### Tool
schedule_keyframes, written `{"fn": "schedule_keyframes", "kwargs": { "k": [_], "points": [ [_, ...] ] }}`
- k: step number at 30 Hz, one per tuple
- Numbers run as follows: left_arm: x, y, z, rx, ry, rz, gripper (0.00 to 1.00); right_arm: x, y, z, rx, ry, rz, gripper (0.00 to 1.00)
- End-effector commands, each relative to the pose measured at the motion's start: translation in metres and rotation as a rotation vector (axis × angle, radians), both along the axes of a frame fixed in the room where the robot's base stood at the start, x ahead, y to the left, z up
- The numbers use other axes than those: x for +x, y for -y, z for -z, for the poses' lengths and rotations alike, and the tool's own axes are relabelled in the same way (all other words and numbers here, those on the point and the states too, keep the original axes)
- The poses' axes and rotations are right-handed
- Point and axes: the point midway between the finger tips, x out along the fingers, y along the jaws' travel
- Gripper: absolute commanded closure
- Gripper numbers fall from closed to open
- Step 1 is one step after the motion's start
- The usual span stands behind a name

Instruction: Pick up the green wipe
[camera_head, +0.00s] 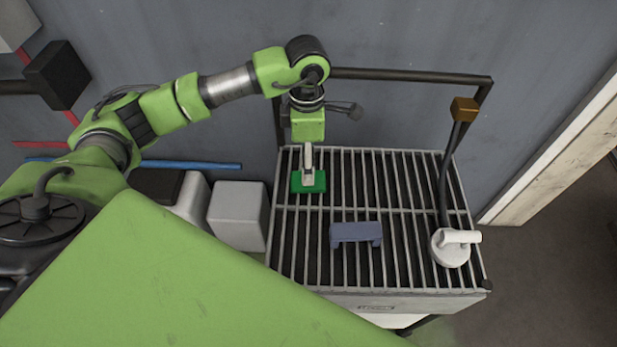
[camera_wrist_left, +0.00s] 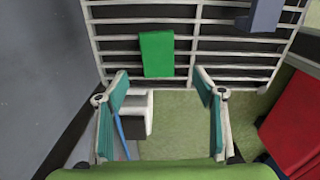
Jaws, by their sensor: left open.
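The green wipe (camera_head: 308,183) is a small bright green rectangle lying on the slatted metal rack, near its left edge. It also shows in the left wrist view (camera_wrist_left: 157,54), beyond the fingertips. My left gripper (camera_head: 308,171) points down over the wipe and overlaps it in the head view. In the left wrist view the two fingers (camera_wrist_left: 159,76) are spread wide, with nothing between them. The wipe lies across the gap a little ahead of the tips, and I see no contact. My right gripper is not in view.
The rack (camera_head: 410,291) also carries a blue-grey bracket (camera_head: 356,233) at its middle and a white round piece with a handle (camera_head: 451,250) at its right. A dark lever with an orange-brown block (camera_head: 464,109) rises at the right. A pale box (camera_head: 238,216) stands left.

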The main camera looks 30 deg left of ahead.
Motion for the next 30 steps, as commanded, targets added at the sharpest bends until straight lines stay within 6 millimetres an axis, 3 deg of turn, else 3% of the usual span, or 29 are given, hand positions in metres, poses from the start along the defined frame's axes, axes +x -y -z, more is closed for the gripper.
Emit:
{"fn": "schedule_keyframes", "kwargs": {
  "k": [3,9,12,18,26,30],
  "points": [
    [0.0,0.0,0.015,0.0,-0.002,-0.001,0.38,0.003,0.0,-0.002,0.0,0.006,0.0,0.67],
    [0.0,0.0,0.028,-0.001,-0.002,0.0,0.38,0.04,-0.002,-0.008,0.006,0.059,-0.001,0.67],
    [0.001,-0.001,0.042,0.0,-0.004,-0.002,0.38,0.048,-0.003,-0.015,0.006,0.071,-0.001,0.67],
    [0.002,-0.001,0.069,-0.001,-0.001,-0.001,0.38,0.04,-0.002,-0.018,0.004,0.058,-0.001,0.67],
    [0.003,-0.001,0.073,0.0,0.001,0.0,0.38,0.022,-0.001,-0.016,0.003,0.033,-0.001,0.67],
    [0.003,-0.001,0.073,0.0,0.001,0.0,0.69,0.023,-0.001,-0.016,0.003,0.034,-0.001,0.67]
  ]
}}
